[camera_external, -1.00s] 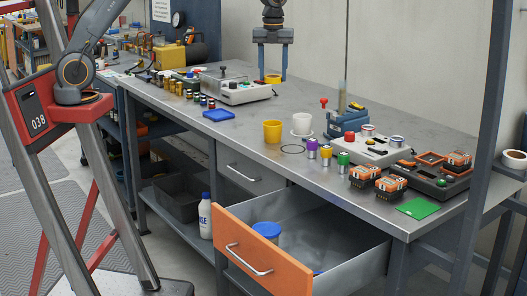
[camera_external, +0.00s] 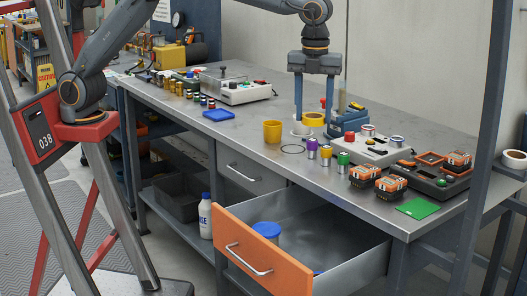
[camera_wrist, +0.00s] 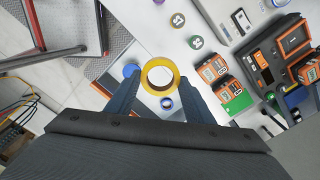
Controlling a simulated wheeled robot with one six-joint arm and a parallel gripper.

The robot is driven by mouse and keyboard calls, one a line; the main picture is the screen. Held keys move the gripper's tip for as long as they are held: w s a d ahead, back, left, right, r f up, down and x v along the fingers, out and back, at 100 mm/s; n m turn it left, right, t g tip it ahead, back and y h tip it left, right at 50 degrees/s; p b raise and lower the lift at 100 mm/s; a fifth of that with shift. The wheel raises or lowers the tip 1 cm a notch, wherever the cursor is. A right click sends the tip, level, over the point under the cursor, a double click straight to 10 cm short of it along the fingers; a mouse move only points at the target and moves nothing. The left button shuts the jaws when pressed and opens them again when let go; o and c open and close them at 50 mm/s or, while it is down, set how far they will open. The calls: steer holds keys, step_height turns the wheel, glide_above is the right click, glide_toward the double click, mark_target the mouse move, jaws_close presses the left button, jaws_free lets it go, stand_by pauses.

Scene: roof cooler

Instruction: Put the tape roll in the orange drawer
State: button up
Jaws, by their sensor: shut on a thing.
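The yellow tape roll (camera_external: 313,118) is between the two fingers of my gripper (camera_external: 313,126), which is shut on it and holds it above the bench. In the wrist view the roll (camera_wrist: 146,70) shows as a ring between the fingertips. The orange drawer (camera_external: 262,258) is pulled out below the bench's front edge, to the lower left of my gripper in the outside view. A jar with a blue lid (camera_external: 266,230) stands inside it. Part of the drawer floor is hidden by the orange front.
A yellow cup (camera_external: 272,131) stands left of my gripper; a white cup (camera_external: 301,130) is partly hidden by the roll and gripper. A blue vise (camera_external: 347,122) stands just right. Small coloured cylinders (camera_external: 326,155) and orange battery blocks (camera_external: 391,187) stand near the bench edge above the drawer.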

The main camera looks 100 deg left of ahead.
steer(key=s+d+b, duration=0.2)
steer(key=d, duration=1.6)
steer(key=shift+m, duration=0.3)
step_height(320, 180, down, 31)
steer(key=shift+r+p, duration=0.1)
steer(key=shift+p, duration=0.85)
steer(key=shift+f, duration=0.2)
steer(key=o, duration=1)
